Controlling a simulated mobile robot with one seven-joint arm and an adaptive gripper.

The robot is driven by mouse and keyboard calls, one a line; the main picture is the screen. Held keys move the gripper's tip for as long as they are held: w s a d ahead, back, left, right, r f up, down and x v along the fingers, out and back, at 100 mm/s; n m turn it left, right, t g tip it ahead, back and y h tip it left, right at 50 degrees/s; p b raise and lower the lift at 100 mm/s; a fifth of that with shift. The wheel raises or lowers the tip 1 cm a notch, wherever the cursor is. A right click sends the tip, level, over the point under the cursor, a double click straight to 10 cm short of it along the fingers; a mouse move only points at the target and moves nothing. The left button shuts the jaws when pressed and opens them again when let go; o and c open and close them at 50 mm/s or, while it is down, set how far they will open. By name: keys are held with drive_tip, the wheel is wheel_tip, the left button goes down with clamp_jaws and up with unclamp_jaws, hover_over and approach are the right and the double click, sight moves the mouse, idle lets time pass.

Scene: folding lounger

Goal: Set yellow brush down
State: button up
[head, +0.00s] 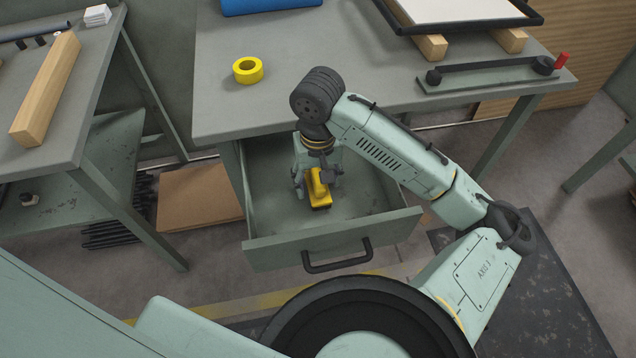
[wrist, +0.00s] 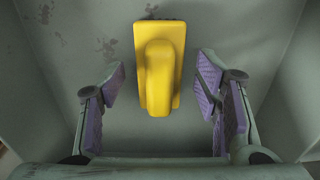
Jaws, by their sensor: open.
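The yellow brush (head: 318,188) is inside the open drawer (head: 376,225), beneath my gripper (head: 318,178) in the head view. In the wrist view the yellow brush (wrist: 160,68) lies on the drawer floor with its handle upward. My gripper (wrist: 161,98) is open, its purple-padded fingers on either side of the brush with a gap on both sides. My arm covers part of the drawer's back from the head camera.
The drawer hangs below a grey workbench (head: 222,105) and its walls surround my gripper. A yellow tape roll (head: 247,70) stands on the bench near its left side. A second table (head: 88,110) with a wooden block (head: 48,88) is at left. Drawer floor around the brush looks clear.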

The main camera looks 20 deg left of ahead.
sight(318, 179)
wheel_tip(318, 179, up, 10)
drive_tip(key=shift+r+p, duration=0.15)
drive_tip(key=shift+p, duration=0.15)
